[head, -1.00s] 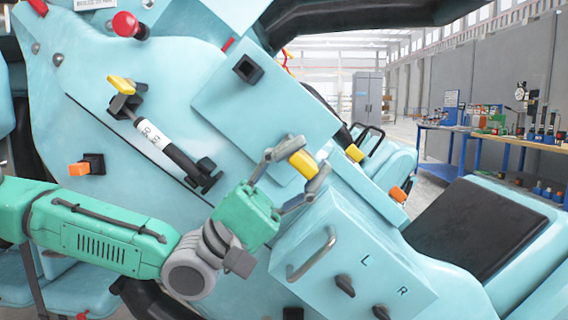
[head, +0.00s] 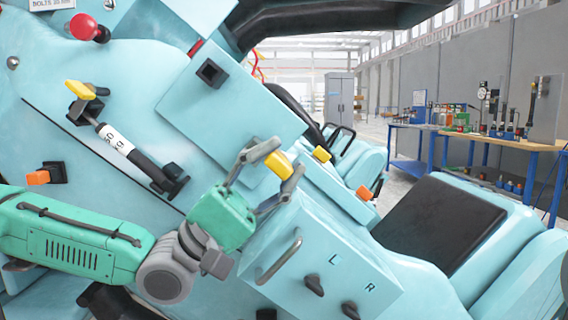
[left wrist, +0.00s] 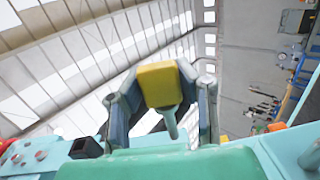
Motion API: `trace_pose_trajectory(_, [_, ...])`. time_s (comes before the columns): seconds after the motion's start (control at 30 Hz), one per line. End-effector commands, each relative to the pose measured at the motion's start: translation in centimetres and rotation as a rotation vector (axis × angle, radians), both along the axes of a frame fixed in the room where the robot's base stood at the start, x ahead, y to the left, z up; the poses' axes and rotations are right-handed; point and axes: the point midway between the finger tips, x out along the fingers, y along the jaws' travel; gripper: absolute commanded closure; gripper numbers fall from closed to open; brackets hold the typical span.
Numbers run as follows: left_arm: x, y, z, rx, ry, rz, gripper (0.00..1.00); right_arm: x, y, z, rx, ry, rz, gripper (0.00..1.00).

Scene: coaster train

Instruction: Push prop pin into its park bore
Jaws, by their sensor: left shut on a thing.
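My left gripper (head: 272,167) is shut on the prop pin, whose yellow head (head: 279,165) sits between the two grey fingers. In the left wrist view the yellow head (left wrist: 159,85) is between the fingertips (left wrist: 163,95), and a grey shank (left wrist: 170,123) sticks out below it. A black square socket (head: 211,72), which may be the park bore, is on the light blue panel above and left of the gripper. It seems to show also in the left wrist view (left wrist: 87,147). The pin is apart from this socket. My right gripper is not in view.
A labelled black strut (head: 130,150) with a yellow knob (head: 80,89) is on the left panel. A control box (head: 330,265) with a bar handle and knobs marked L and R is below the gripper. A seat (head: 440,225) and workbenches (head: 500,142) are at right.

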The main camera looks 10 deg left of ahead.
Motion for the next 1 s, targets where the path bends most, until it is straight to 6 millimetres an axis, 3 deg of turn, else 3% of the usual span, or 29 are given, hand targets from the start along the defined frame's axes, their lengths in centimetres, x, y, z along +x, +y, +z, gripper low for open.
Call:
trace_pose_trajectory(0.43, [-0.1, -0.4, 0.0, 0.005, -0.001, 0.001, 1.00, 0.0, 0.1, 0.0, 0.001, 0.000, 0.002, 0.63])
trace_pose_trajectory(1.0, [-0.5, 1.6, -0.2, -0.008, 0.000, 0.005, 1.00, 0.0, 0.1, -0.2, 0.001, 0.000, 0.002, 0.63])
